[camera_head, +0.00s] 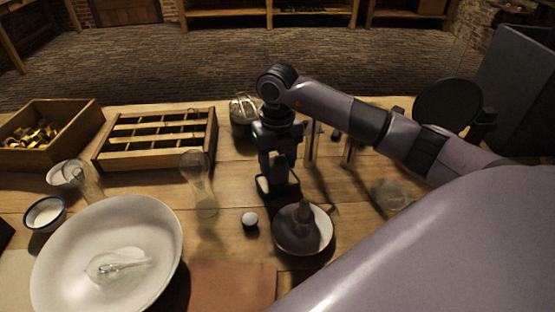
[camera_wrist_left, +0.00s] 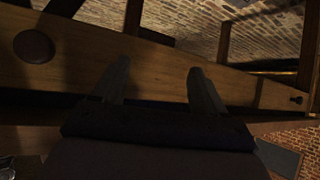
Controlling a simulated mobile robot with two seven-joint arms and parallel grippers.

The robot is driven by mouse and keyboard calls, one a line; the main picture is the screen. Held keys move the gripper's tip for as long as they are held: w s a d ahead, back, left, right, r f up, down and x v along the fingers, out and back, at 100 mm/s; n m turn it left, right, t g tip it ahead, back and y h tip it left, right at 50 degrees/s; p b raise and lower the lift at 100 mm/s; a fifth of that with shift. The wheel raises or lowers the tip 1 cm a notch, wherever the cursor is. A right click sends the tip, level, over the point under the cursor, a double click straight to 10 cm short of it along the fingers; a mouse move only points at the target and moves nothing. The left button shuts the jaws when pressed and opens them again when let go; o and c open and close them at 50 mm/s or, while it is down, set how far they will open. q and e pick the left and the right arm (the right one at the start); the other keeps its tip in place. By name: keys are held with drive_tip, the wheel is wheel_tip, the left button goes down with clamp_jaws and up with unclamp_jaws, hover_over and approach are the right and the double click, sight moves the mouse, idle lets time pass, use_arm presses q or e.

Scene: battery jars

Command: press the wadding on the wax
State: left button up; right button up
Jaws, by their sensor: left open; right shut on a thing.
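My right gripper (camera_head: 278,188) points down at the middle of the table. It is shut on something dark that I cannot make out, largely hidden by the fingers. A small pale round piece (camera_head: 250,219), possibly wadding, lies on the table just in front of it. To its right is a shallow pale-rimmed dish (camera_head: 318,240) with a dark grey, peaked mass (camera_head: 300,222) inside; I cannot tell if this is wax. My left gripper (camera_wrist_left: 160,85) shows only in the left wrist view, open and empty, against a wooden beam.
A large white bowl (camera_head: 55,268) holding a glass piece (camera_head: 115,266) stands front left. A glass bulb (camera_head: 197,175), a slotted wooden rack (camera_head: 155,161) and a wooden box (camera_head: 75,120) stand behind.

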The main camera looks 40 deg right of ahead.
sight(277, 160)
drive_tip(key=shift+f+b, duration=0.3)
drive_tip(key=shift+f, duration=0.3)
idle(1.1)
drive_tip(key=shift+r+p, duration=2.7)
drive_tip(key=shift+r, duration=0.9)
